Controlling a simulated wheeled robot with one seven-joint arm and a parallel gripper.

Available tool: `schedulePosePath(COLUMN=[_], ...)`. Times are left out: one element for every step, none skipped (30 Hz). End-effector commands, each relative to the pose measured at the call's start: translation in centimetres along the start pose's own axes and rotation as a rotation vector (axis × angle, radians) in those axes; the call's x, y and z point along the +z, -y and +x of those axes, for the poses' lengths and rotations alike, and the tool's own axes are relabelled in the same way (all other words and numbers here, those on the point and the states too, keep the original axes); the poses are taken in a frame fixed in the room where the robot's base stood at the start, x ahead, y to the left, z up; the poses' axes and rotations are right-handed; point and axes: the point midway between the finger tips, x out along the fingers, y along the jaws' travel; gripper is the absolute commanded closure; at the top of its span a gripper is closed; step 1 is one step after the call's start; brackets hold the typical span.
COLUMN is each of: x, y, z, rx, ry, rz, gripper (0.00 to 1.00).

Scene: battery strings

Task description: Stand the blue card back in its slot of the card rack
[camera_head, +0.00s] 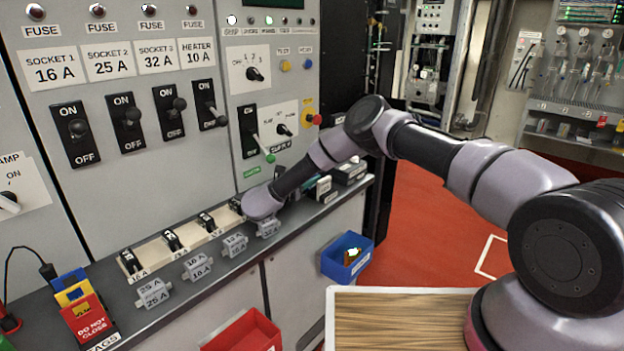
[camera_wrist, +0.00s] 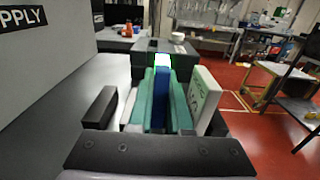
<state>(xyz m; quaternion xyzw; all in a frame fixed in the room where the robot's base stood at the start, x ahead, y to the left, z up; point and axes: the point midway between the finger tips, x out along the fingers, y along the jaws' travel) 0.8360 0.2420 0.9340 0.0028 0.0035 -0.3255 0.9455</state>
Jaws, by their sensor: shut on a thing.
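In the wrist view, the blue card (camera_wrist: 158,103) stands upright between the two teal fingers of my gripper (camera_wrist: 160,80), which is shut on it. A bright green-white patch shows at the card's far top end. A dark box-shaped holder (camera_wrist: 143,47), which looks like the card rack, stands just beyond the fingertips. I cannot tell which slot the card lines up with, or whether its lower edge touches anything.
A pale marked plate (camera_wrist: 203,94) stands tilted close right of the fingers. The grey panel (camera_head: 150,150) rises along the bench's back. Fuse holders and grey labelled blocks (camera_head: 153,292) line the bench. A blue bin (camera_head: 345,260) hangs at the front. The red floor is open to the right.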

Motion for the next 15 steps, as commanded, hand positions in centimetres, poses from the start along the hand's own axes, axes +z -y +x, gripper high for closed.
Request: schedulePosePath(x=[-0.3,-0.4,-0.5,-0.6,-0.7,-0.8,-0.9,-1.1,-1.2,-1.4,-1.5,-1.6,-1.7,-1.7,-1.7], y=[0.1,0.1,0.1,0.1,0.1,0.1,0.1,0.1,0.2,0.2,0.2,0.2,0.2,0.2,0.2], z=[0.0,0.0,0.0,0.0,0.0,0.0,0.0,0.0,0.0,0.0,0.0,0.0,0.0,0.0,0.0], rx=[0.000,0.000,0.000,0.000,0.000,0.000,0.001,0.001,0.001,0.001,0.001,0.002,0.002,0.002,0.003], ry=[0.000,0.001,0.001,0.001,0.001,0.001,0.001,0.001,0.001,0.002,0.002,0.002,0.003,0.003,0.003], rz=[-0.002,-0.003,-0.003,-0.003,-0.004,-0.004,-0.005,-0.006,-0.007,-0.008,-0.009,-0.010,-0.010,-0.010,-0.010], gripper=[1.00,1.00,1.00,1.00,1.00,1.00,1.00,1.00,1.00,1.00,1.00,1.00,1.00,1.00,1.00])
